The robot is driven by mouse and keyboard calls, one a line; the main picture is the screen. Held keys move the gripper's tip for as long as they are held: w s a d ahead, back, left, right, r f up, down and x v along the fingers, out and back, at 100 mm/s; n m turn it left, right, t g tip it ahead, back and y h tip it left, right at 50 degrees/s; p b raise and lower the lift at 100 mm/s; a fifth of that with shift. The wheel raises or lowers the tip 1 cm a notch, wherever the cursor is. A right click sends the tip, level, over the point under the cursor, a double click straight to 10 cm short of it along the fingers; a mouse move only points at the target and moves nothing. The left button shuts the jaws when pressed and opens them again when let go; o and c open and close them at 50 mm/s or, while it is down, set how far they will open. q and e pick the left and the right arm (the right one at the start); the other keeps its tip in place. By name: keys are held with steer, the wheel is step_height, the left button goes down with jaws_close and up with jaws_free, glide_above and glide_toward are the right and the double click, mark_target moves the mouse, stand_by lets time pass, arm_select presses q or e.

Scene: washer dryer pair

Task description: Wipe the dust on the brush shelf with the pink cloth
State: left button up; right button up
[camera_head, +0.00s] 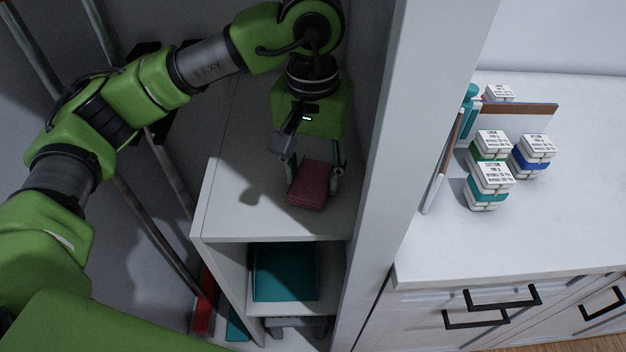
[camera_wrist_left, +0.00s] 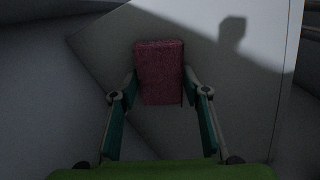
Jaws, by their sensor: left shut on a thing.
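The pink cloth (camera_head: 309,186) is a small folded block above or on the white brush shelf (camera_head: 230,215) in the head view. My left gripper (camera_head: 313,180) is shut on the cloth, one finger on each side of it. In the left wrist view the cloth (camera_wrist_left: 159,72) sits between the two fingertips of the gripper (camera_wrist_left: 160,90). I cannot tell whether the cloth touches the shelf. A dark patch (camera_head: 255,190) lies on the shelf left of the cloth; it may be the gripper's shadow. I cannot make out dust. My right gripper is not in view.
A tall white panel (camera_head: 420,120) stands right of the shelf. Beyond it is a white counter (camera_head: 560,220) with several small labelled boxes (camera_head: 490,180). Long poles (camera_head: 150,220) stand at the left. A teal item (camera_head: 285,272) lies in the compartment below.

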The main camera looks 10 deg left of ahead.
mark_target(312, 161)
arm_select(q)
steer(key=shift+w+a, duration=0.15)
steer(key=shift+w, duration=0.5)
steer(key=shift+w+a+r+b, duration=0.1)
steer(key=shift+w+a+b, duration=0.1)
steer(key=shift+w, duration=0.4)
steer(key=shift+w+a+b, duration=0.15)
steer(key=shift+w+b, duration=0.05)
steer(key=shift+w, duration=0.4)
steer(key=shift+w+a, duration=0.3)
steer(key=shift+w, duration=0.65)
steer(key=shift+w+a, duration=0.25)
steer(key=shift+w, duration=0.65)
steer(key=shift+w+r+p, duration=0.1)
steer(key=shift+r+p, duration=0.25)
steer(key=shift+r, duration=0.25)
steer(key=shift+r+p, duration=1.45)
steer(key=shift+r, duration=0.85)
